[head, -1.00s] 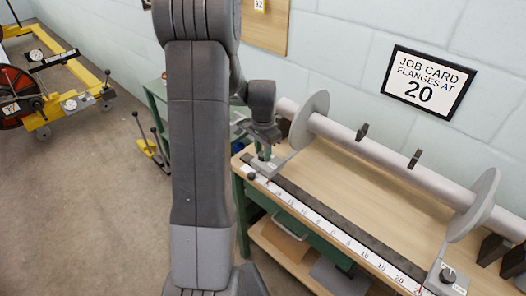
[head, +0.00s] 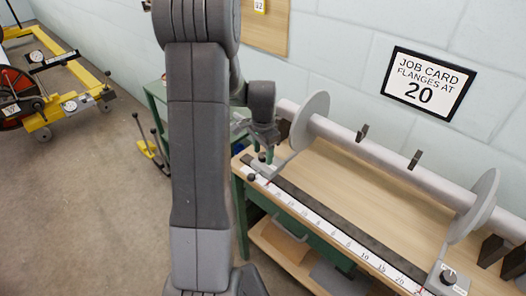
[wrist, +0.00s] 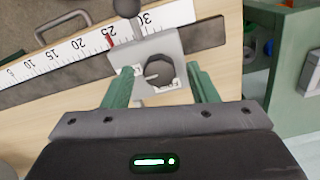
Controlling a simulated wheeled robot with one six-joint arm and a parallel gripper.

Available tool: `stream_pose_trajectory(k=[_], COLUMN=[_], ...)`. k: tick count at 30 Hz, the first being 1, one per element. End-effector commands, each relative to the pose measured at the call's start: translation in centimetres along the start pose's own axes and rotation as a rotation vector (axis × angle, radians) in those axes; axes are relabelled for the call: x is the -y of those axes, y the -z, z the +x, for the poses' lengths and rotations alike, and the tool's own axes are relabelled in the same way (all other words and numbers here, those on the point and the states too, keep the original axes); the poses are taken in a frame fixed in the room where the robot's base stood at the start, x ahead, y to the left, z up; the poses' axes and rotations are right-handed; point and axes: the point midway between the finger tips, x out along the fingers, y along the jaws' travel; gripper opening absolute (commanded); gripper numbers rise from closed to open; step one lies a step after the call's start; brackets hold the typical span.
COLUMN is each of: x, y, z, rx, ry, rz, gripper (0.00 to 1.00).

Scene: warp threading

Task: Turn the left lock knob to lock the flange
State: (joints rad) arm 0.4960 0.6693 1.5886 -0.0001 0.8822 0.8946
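The left lock knob (wrist: 159,70) is a dark faceted knob with a light pointer line, on a grey bracket (wrist: 145,48) with small lettered labels beside the knob. My gripper (wrist: 161,90) is open, its two green fingers on either side of the knob with gaps showing. In the head view my gripper (head: 264,155) is at the left end of the ruler, and it hides the knob there. The left flange (head: 310,120) is a grey disc on the long roller (head: 345,138). Whether the fingers are down at knob height is hard to tell.
A dark ball-ended handle (wrist: 127,8) stands on the bracket by the white ruler (wrist: 70,52). A red mark shows near 25. The right flange (head: 474,205) and right lock knob (head: 447,276) are at the far end. The job card (head: 427,83) reads flanges at 20.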

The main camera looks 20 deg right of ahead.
Motion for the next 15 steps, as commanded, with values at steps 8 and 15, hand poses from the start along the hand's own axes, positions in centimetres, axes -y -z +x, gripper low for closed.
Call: stream_pose_trajectory(k=[8,15], x=[0.0,0.1], y=[0.0,0.1], z=[-1.0,-5.9], rx=[-0.001,-0.004], ry=[0.001,0.005], rz=[0.000,0.000], gripper=[0.53,0.53])
